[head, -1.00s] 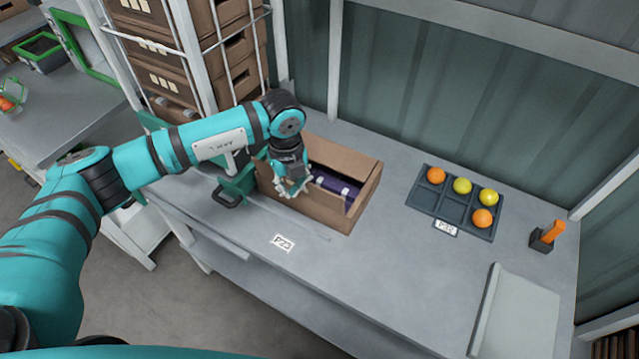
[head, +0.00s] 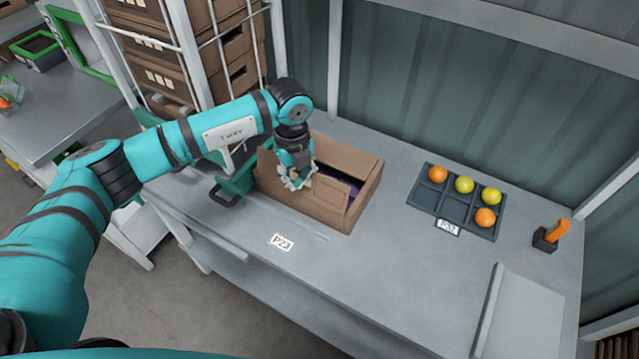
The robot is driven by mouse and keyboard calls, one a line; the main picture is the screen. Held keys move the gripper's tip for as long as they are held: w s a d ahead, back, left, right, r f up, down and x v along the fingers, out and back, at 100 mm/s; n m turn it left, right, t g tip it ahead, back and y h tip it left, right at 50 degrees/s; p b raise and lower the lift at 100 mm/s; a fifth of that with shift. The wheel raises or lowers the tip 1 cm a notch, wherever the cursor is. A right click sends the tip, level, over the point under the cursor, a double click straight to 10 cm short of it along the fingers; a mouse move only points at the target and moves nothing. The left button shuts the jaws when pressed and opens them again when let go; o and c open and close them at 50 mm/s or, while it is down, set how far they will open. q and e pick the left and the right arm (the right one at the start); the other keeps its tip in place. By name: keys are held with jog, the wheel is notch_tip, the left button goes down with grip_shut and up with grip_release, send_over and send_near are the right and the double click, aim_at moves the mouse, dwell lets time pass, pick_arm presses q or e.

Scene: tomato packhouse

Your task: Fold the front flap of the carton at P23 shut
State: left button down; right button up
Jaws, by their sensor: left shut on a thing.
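The brown carton (head: 322,208) stands on the grey bench behind the P23 label (head: 281,242). My left gripper (head: 298,183) is at the carton's front left, at the top edge of its front side. It is shut on the front flap (head: 332,188), which leans inward over part of the opening. Something dark purple (head: 355,184) inside shows only through the gap that is left. The fingertips partly hide the flap's left end. My right gripper is not in view.
A dark tray (head: 452,206) with several orange and yellow tomatoes sits right of the carton. A holder with an orange-handled tool (head: 551,236) and a pale board (head: 520,312) are farther right. A green-handled device (head: 232,186) stands close left of the carton.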

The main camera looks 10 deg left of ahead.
pick_arm(q)
jog(key=shift+w+d+f+b, duration=0.15)
jog(key=shift+w+b, duration=0.25)
jog(key=shift+w, duration=0.25)
jog(key=shift+w+d, duration=0.1)
jog(key=shift+w, duration=0.15)
jog(key=w+f+b, duration=0.1)
jog(key=b, duration=0.1)
jog(key=w+d+f+b, duration=0.1)
jog(key=w+f+b, duration=0.1)
jog(key=w+b, duration=0.1)
jog(key=shift+d+b, duration=0.2)
jog(key=shift+b, duration=0.1)
jog(key=shift+r, duration=0.15)
notch_tip(320, 180, up, 8)
jog(key=p, duration=0.5)
dwell(0.6)
